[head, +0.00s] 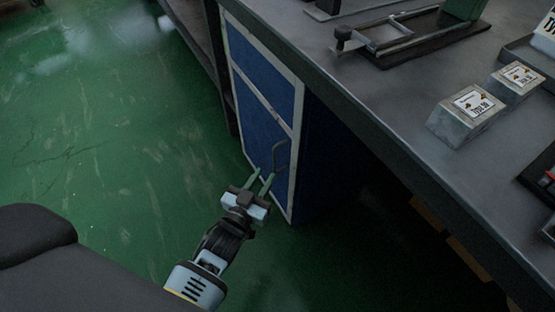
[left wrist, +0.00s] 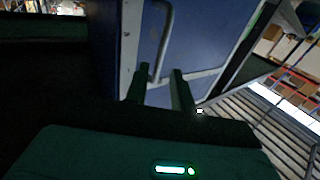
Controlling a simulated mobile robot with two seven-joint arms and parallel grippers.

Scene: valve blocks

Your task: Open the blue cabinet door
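The blue cabinet door (head: 262,100) has a pale frame and a crossbar. It stands under the workbench and looks closed. Its bar handle (head: 281,155) is low, near the right edge of the door. My left gripper (head: 261,176) is open just in front of the handle, with its two green fingers apart. In the left wrist view the handle (left wrist: 166,35) runs down toward the gap between the fingertips (left wrist: 160,72). I cannot tell whether the fingers touch it. My right gripper cannot be made out.
The grey workbench (head: 400,110) overhangs the cabinet. On it are a dark metal fixture (head: 400,38) and two metal blocks with labels (head: 468,112) (head: 515,82). The green floor (head: 110,130) left of the cabinet is clear.

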